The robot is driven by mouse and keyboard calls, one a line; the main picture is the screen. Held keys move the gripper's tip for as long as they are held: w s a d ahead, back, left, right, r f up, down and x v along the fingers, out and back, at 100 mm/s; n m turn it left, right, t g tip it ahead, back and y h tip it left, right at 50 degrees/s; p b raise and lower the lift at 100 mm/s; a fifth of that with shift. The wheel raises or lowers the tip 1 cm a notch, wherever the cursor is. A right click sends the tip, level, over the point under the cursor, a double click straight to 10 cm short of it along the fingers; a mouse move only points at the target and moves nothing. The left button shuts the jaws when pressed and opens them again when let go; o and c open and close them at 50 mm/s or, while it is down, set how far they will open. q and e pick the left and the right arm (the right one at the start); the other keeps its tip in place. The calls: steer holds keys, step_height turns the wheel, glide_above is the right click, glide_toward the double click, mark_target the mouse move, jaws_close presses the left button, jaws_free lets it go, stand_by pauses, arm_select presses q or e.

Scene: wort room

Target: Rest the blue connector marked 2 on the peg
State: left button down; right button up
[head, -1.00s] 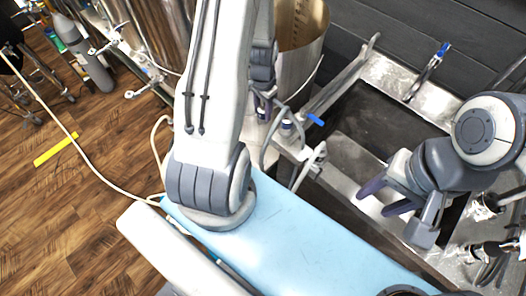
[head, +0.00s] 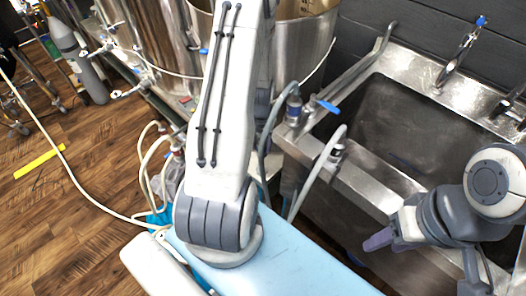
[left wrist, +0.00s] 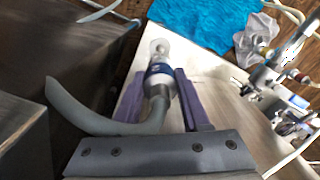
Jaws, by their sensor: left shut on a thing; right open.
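In the left wrist view my left gripper (left wrist: 160,100) is shut on a pale connector with a dark blue band (left wrist: 160,73). Its pale round end points away from the gripper, and a grey hose curves off to the left. I cannot read its number. In the head view my left arm hides the left gripper. A blue-banded fitting (head: 293,104) on a grey hose shows beside that arm at the sink's near left corner; I cannot tell whether it is the held one. My right gripper (head: 382,240) is open, low at the right, partly hidden. I cannot make out the peg.
A steel sink (head: 360,183) with a tap (head: 462,55) fills the right. A blue lever (head: 328,107) and a curved hose (head: 322,165) stand at its left edge. Steel vessels (head: 165,40) stand behind. A blue cloth (left wrist: 200,22) shows in the wrist view.

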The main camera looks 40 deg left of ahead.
arm_select(q)
steer(key=shift+f, duration=0.3)
steer(key=b, duration=0.7)
glide_above(262, 168)
steer(key=shift+w+a+f, duration=0.1)
steer(key=shift+f, duration=1.65)
steer(key=shift+w+a+f, duration=0.1)
steer(key=shift+f, duration=1.65)
steer(key=shift+f+b, duration=0.55)
steer(key=shift+f, duration=0.55)
steer(key=shift+s+d, duration=0.1)
steer(key=shift+s, duration=0.15)
steer(key=shift+c, duration=1.5)
jaws_free()
steer(key=shift+r, duration=0.1)
